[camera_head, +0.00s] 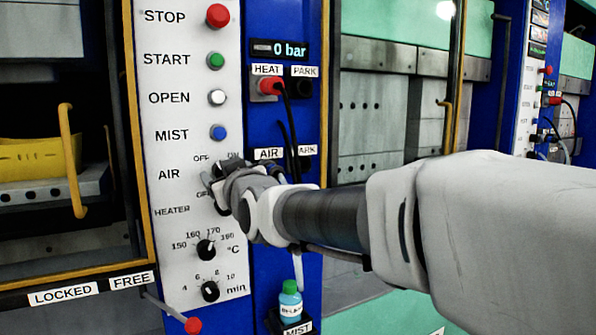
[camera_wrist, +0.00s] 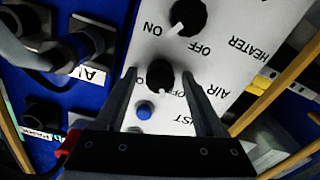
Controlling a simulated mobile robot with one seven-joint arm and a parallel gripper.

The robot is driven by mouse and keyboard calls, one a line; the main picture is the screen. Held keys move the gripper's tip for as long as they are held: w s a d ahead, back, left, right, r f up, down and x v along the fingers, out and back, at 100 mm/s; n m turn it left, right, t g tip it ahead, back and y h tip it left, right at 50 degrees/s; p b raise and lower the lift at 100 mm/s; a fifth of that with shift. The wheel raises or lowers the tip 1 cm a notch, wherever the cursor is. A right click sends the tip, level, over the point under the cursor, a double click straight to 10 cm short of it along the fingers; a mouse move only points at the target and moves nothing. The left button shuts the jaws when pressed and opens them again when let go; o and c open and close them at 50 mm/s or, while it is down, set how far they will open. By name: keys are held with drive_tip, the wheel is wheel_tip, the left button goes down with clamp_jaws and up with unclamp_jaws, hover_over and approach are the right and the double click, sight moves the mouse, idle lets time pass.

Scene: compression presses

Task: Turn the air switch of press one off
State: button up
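The control panel of the press (camera_head: 185,130) is white, with rows labelled STOP, START, OPEN, MIST, AIR and HEATER. My gripper (camera_head: 217,183) reaches in from the right to the AIR row and hides most of the switch there. The wrist view shows the panel upside down. The black round air switch (camera_wrist: 158,76) sits between the tips of my open gripper (camera_wrist: 159,72), with a gap visible on each side. Its white mark is at its lower edge in that view. I cannot tell which label it points to, as the lettering is partly covered.
The blue mist button (camera_wrist: 144,111) lies close to the fingers. The black heater switch (camera_wrist: 187,17) is on the other side of the air switch. HEAT plug (camera_head: 268,87), cables and a small bottle (camera_head: 290,301) are nearby. A yellow handle (camera_head: 70,160) stands left.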

drive_tip(key=p+v, duration=0.1)
drive_tip(key=v, duration=1.6)
drive_tip(key=shift+s, duration=0.25)
drive_tip(key=d+f+m+g+h, duration=0.3)
drive_tip(key=d+f+m+h, duration=0.3)
drive_tip(key=d+f, duration=0.6)
drive_tip(key=s+d+f+m+g+h, duration=0.35)
drive_tip(key=s+d+f+g, duration=0.25)
drive_tip(key=s+d+f, duration=0.4)
wheel_tip(320, 180, up, 16)
drive_tip(key=s+p, duration=0.2)
drive_tip(key=p, duration=1.4)
drive_tip(key=shift+s+d+g, duration=0.15)
drive_tip(key=shift+d+g, duration=0.15)
